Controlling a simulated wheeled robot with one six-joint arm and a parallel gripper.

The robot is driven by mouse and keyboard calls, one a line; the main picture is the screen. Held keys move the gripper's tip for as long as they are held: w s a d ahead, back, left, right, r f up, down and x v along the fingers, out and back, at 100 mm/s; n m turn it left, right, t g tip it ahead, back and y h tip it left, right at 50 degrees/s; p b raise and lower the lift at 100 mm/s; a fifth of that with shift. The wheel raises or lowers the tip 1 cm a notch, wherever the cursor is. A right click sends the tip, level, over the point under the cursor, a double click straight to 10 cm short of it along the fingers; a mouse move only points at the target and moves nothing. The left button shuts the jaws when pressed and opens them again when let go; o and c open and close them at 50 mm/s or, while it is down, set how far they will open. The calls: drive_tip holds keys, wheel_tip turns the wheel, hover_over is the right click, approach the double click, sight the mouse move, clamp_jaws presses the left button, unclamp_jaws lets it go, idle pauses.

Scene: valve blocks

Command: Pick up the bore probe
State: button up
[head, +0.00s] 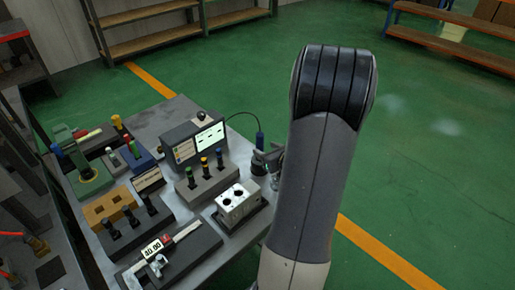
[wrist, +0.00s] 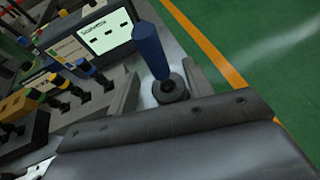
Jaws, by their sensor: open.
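The bore probe (head: 260,139) has a blue handle and stands upright at the table's far right edge, beside the display unit. A dark cable arches from it towards the display. In the wrist view its blue handle (wrist: 149,48) rises above a round dark holder (wrist: 172,90). My gripper (head: 266,160) is at the probe's lower part, partly hidden by my arm. In the wrist view my gripper (wrist: 162,88) is open, with one grey finger on each side of the probe and holder. I cannot tell whether either finger touches it.
The display unit (head: 193,143) stands left of the probe. A block with several coloured-top plugs (head: 207,182) and a white valve block (head: 238,203) are nearer. A caliper (head: 170,243) lies on a dark block at the front. Green floor (head: 430,180) is clear on the right.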

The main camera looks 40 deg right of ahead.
sight(257, 146)
drive_tip(key=shift+p+x, duration=0.55)
drive_tip(key=shift+x, duration=2.7)
drive_tip(key=shift+a+f, duration=0.2)
clamp_jaws()
